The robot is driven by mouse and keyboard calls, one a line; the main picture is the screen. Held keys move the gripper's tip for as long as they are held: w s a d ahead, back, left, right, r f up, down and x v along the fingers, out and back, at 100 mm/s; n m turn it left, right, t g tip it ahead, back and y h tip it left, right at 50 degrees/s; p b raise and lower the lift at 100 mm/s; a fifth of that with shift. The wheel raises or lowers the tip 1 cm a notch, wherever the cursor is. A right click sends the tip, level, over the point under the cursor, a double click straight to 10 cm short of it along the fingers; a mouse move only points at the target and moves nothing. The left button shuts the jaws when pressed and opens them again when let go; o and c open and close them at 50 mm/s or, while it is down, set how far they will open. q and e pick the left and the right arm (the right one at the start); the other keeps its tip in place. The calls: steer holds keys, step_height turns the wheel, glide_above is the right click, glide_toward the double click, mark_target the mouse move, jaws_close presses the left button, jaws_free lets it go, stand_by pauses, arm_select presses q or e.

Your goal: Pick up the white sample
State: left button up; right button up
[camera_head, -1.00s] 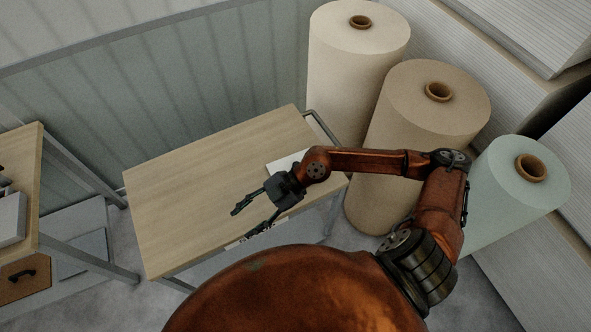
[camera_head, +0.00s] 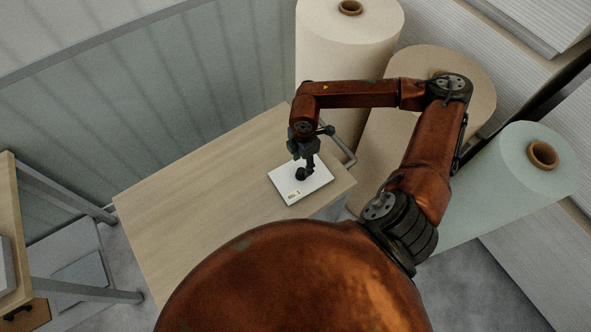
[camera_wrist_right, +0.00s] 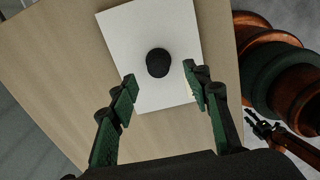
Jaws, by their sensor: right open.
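The white sample (camera_head: 318,182) is a flat white sheet or plate with a small label, lying on the wooden table near its right end. In the right wrist view the white sample (camera_wrist_right: 120,35) has a dark round knob (camera_wrist_right: 158,63) standing on it. My right gripper (camera_head: 303,171) points down over the sample in the head view and hides part of it. In the right wrist view my right gripper (camera_wrist_right: 159,75) is open, its two green-padded fingers on either side of the knob, with nothing held. My left gripper seems to show small and dark at the right wrist view's right edge.
The wooden table (camera_head: 190,200) is otherwise bare to the left of the sample. Another bench (camera_head: 12,250) is at far left.

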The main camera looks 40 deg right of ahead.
mark_target(301, 171)
steer(key=f, duration=0.3)
steer(key=shift+w+a, duration=0.1)
steer(key=shift+a, duration=0.1)
step_height(301, 171, down, 3)
steer(key=shift+w+r, duration=0.1)
steer(key=shift+f, duration=0.55)
steer(key=shift+d, duration=0.1)
steer(key=c, duration=0.8)
jaws_close()
arm_select(q)
steer(key=s, duration=0.3)
steer(key=shift+a+r, duration=0.1)
